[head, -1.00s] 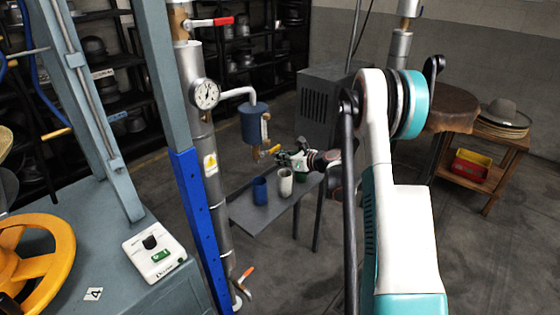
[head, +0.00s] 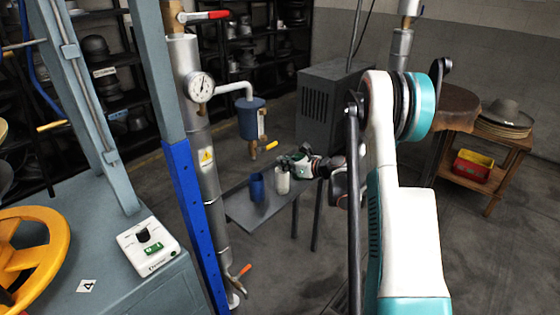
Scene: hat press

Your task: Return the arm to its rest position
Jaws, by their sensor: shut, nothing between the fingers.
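My gripper (head: 286,161) is at the end of my white and teal arm, which rises at the right of the head view. It is small in the picture and shows above the back of the small grey table, close to the white cup in the picture. It is shut, with nothing seen in it. A white cup (head: 282,181) and a blue cup (head: 257,187) stand upright on the grey table (head: 240,209). My arm hides part of the floor and the table's right side.
A steel pipe (head: 203,160) with a gauge (head: 200,87) and a blue post (head: 187,215) stand left of the table. A blue pot (head: 251,118) hangs from a side pipe. A grey cabinet (head: 323,115) is behind. A wooden table (head: 478,158) with hats is at right.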

